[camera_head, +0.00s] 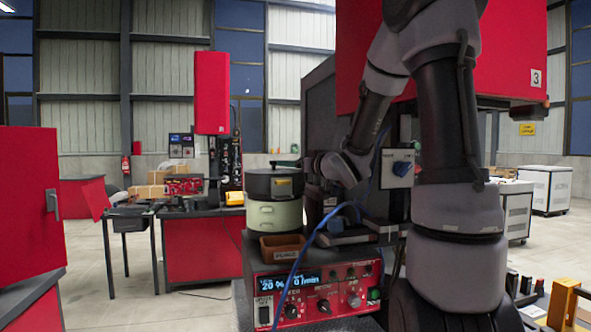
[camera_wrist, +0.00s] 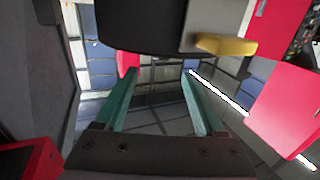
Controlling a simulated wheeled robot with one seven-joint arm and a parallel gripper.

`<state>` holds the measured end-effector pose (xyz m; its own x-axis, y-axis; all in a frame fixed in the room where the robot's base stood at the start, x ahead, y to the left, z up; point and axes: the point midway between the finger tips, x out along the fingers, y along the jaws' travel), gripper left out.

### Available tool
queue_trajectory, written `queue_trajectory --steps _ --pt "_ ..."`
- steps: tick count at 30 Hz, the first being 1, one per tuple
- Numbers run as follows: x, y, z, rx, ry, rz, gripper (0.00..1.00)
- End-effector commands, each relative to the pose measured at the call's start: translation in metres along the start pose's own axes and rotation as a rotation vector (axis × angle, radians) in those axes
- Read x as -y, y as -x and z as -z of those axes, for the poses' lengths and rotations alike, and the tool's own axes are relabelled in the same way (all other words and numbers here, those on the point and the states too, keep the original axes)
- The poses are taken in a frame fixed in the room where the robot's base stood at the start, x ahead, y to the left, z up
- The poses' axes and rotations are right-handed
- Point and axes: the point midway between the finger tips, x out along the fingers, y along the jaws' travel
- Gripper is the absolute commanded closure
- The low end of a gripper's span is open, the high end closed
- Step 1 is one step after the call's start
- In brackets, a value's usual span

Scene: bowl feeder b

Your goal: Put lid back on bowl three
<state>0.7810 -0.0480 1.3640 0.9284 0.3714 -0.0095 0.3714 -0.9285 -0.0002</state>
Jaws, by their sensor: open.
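I cannot tell whether the black piece is a separate lid. A dark rounded body (camera_wrist: 140,28) with a grey part and a yellow piece (camera_wrist: 225,46) lies beyond the fingertips.
A brown tray (camera_head: 283,258) stands in front of the bowl. The red control unit (camera_head: 318,293) has knobs and a display. A blue cable (camera_head: 303,256) runs across it. A red cabinet marked 3 (camera_head: 515,45) hangs at the upper right. Open floor lies left of the unit.

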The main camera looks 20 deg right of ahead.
Motion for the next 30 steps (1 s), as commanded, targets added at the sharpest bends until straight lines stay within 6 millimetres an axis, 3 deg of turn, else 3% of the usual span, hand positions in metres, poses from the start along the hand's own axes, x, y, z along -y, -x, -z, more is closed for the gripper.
queue_trajectory --steps 5,8,13,17,21,25,30 --pt "-0.010 0.020 0.009 0.082 -0.005 -0.129 0.29" --pt "-0.018 0.048 0.012 0.178 -0.036 -0.259 0.29" --pt "-0.016 0.117 0.007 0.368 -0.156 -0.440 0.29" --pt "0.008 0.177 -0.007 0.524 -0.296 -0.501 0.29" --pt "0.049 0.234 -0.024 0.683 -0.458 -0.484 0.29" --pt "0.083 0.271 -0.034 0.790 -0.569 -0.430 0.29" --pt "0.106 0.292 -0.039 0.856 -0.636 -0.384 0.29"
